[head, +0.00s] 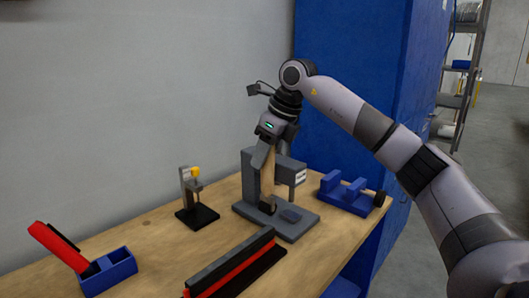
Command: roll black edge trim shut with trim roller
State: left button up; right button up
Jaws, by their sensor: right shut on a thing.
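My right gripper (266,152) points down over the bench and is shut on a tan-handled tool (268,178), which looks like the trim roller. Its dark lower end (268,207) hangs in front of the grey machine; whether it touches the machine's base I cannot tell. The black edge trim (232,260) runs along the top of a red strip (238,272) at the bench's front, lower left of the gripper and apart from it. The near end of the strip is cut off by the picture edge. My left gripper is not in view.
A grey machine (249,176) stands behind the tool. A blue cradle (346,191) with a black wheel (379,198) is to its right. A small black-based stand (199,216) is to its left. A blue box (122,272) with a leaning red piece (58,246) sits at left.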

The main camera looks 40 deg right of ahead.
aim_at(264, 174)
jog(key=shift+f+b, duration=0.9)
jog(key=shift+f, duration=1.45)
jog(key=shift+a+f+b, duration=0.1)
jog(key=shift+f+b, duration=0.1)
jog(key=shift+b, duration=0.1)
jog(key=shift+a, duration=0.1)
jog(key=shift+s+a+f, duration=0.1)
jog(key=shift+s+a, duration=0.1)
jog(key=shift+a, duration=1.3)
